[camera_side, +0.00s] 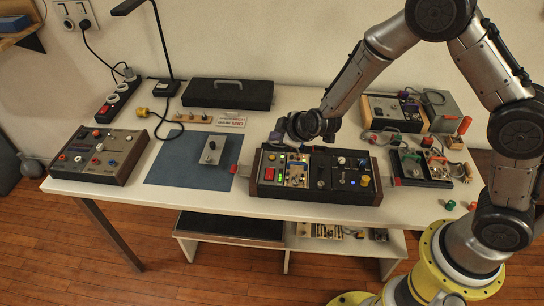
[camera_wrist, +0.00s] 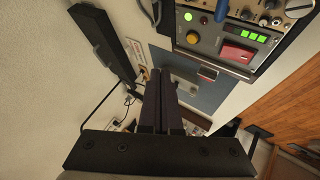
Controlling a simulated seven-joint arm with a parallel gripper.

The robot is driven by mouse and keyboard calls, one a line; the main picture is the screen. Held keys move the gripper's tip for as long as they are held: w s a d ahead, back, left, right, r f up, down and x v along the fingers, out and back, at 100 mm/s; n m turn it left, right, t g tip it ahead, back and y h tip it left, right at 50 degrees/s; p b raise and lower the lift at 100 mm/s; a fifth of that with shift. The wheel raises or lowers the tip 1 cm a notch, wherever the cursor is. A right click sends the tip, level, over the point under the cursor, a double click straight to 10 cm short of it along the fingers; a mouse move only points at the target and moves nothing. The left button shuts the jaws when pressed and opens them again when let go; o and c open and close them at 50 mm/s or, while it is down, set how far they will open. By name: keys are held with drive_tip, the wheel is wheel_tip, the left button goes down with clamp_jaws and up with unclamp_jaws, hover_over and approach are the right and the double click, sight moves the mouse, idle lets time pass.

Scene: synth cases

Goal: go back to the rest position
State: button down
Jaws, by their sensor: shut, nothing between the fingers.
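My gripper (camera_side: 277,136) is at the end of the arm, low over the back of the table, just behind the dark console (camera_side: 318,192) at the table's middle. In the wrist view the two dark fingers of my gripper (camera_wrist: 163,72) lie side by side, shut with nothing between them. The console also shows in the wrist view (camera_wrist: 203,45), with a lit green button, a small green display and a red switch. Whether the fingertips touch anything cannot be told.
A black case (camera_side: 229,94) lies at the back. A grey mat (camera_side: 170,168) bears a small metal switch box (camera_side: 212,149). A second console (camera_side: 97,156) is at the left. A black tray (camera_side: 421,181) and more equipment (camera_side: 393,112) crowd the right. A desk lamp (camera_side: 163,50) stands back left.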

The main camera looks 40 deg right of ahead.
idle(0.4)
drive_tip(key=s+d+r+m+t, duration=0.1)
drive_tip(key=s+d+r+t, duration=0.1)
drive_tip(key=r, duration=1)
drive_tip(key=s+d+r+m+t, duration=0.1)
drive_tip(key=s+d+r, duration=0.1)
drive_tip(key=r, duration=1)
drive_tip(key=s+d+r+y, duration=0.1)
drive_tip(key=s+r, duration=0.4)
drive_tip(key=s, duration=0.7)
drive_tip(key=s+d+f+m+g, duration=0.1)
drive_tip(key=s+f+m+g, duration=0.2)
drive_tip(key=s, duration=0.6)
drive_tip(key=s+d+f+m+g, duration=0.2)
drive_tip(key=s+f, duration=0.3)
drive_tip(key=s, duration=0.4)
drive_tip(key=shift+s+f+m+g+h, duration=0.15)
drive_tip(key=shift+f+m+g+h, duration=0.2)
drive_tip(key=shift+m+g, duration=0.4)
